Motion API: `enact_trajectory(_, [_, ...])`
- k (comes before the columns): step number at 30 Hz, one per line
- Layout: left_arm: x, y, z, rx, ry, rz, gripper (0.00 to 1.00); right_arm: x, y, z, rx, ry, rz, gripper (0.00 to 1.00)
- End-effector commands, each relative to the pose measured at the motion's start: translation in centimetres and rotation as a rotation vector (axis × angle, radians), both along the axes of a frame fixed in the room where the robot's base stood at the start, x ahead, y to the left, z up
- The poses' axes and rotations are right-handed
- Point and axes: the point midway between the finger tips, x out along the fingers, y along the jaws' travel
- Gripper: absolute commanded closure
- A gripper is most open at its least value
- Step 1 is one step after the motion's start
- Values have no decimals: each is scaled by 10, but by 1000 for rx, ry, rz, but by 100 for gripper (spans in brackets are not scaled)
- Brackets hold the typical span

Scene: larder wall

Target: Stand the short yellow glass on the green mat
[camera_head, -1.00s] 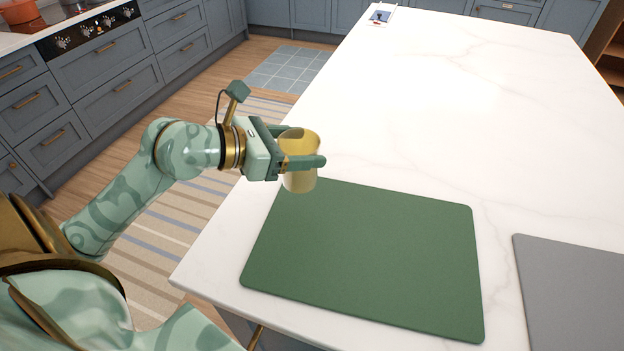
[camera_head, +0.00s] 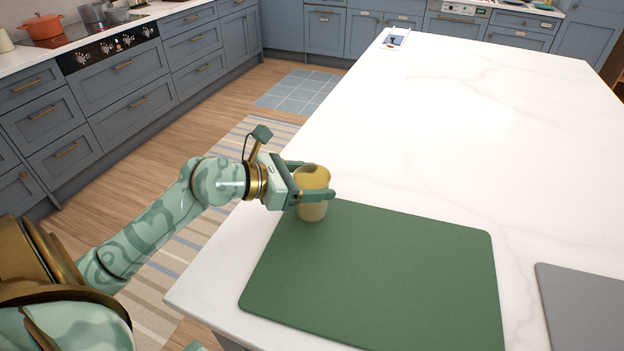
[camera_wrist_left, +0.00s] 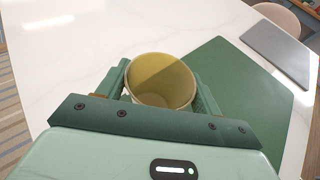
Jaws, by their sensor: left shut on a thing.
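The short yellow glass (camera_head: 312,179) is upright between the fingers of my left gripper (camera_head: 316,194), which is shut on it. In the left wrist view the glass (camera_wrist_left: 160,82) shows its open rim and looks empty. The green mat (camera_head: 375,275) lies on the white worktop. In the head view the glass overlaps the mat's far left corner; I cannot tell whether its base touches the mat. The mat also shows right of the glass in the left wrist view (camera_wrist_left: 245,95). My right gripper is not in view.
A grey mat (camera_head: 585,305) lies on the worktop (camera_head: 450,130) to the right of the green mat. A small card-like item (camera_head: 396,38) lies at the far end. The green mat's surface is otherwise bare. The worktop's left edge runs beneath my left arm.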

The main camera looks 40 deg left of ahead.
Motion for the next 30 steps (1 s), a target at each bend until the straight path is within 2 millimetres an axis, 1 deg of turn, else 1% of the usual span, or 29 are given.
enact_trajectory(1, [0, 0, -1, 0, 1, 0, 26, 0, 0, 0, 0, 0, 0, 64])
enact_trajectory(2, [0, 0, -1, 0, 1, 0, 18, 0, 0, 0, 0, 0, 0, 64])
enact_trajectory(3, [0, 0, -1, 0, 1, 0, 12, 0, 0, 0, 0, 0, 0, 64])
enact_trajectory(10, [0, 0, 0, 0, 0, 0, 12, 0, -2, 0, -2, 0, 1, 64])
enact_trajectory(12, [0, 0, 2, 0, -1, 0, 12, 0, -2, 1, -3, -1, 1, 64])
enact_trajectory(14, [-4, 3, 4, 1, 1, 1, 12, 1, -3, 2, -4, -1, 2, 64])
enact_trajectory(17, [-18, 10, 10, 2, 3, 1, 12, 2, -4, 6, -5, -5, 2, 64])
enact_trajectory(24, [-63, 36, 29, 1, 4, 1, 12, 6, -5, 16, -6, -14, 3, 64])
enact_trajectory(27, [-79, 45, 36, 0, 3, 2, 12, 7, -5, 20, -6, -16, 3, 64])
enact_trajectory(30, [-90, 52, 40, -2, 2, 2, 12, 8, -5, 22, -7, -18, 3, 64])
